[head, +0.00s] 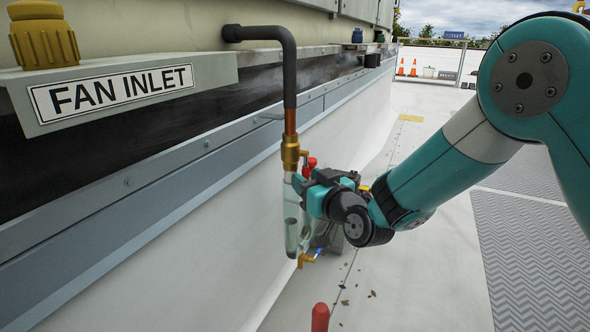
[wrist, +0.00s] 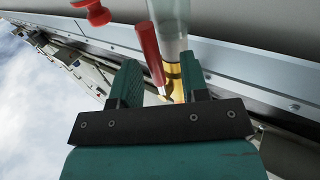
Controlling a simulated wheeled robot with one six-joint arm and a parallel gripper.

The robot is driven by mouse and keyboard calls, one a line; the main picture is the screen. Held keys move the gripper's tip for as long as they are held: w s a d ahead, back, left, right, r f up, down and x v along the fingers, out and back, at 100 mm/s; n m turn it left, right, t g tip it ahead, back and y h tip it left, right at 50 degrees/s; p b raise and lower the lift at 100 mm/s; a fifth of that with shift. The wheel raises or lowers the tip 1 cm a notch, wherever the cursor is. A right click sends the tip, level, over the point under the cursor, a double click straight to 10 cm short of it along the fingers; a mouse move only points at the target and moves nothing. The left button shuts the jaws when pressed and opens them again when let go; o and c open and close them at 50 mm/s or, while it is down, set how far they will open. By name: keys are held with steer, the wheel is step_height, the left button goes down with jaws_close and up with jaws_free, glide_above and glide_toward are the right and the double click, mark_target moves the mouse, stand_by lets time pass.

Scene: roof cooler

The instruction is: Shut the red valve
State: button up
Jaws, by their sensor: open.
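The red valve handle (wrist: 150,55) is a slim lever beside a brass fitting (wrist: 173,82) in the wrist view. A clear tube (wrist: 171,22) joins that fitting. My gripper (wrist: 158,68) is open, with one dark green finger on each side of the handle and fitting. I cannot tell whether either finger touches the handle. In the head view my gripper (head: 312,200) is at the clear tube, below the upper brass fitting (head: 290,153). A bit of red (head: 310,164) shows just above it; the gripper hides most of what lies behind.
A dark pipe (head: 289,70) comes down to the fitting from the wall. A blue-handled brass valve (head: 312,257) is at the tube's lower end. A red knob (wrist: 95,12) is near the wrist view's top. A red rounded post (head: 320,317) stands in front.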

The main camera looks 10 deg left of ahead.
steer(key=shift+w, duration=0.25)
steer(key=shift+d, duration=0.1)
jaws_close()
steer(key=shift+r+p, duration=0.1)
steer(key=shift+p, duration=0.2)
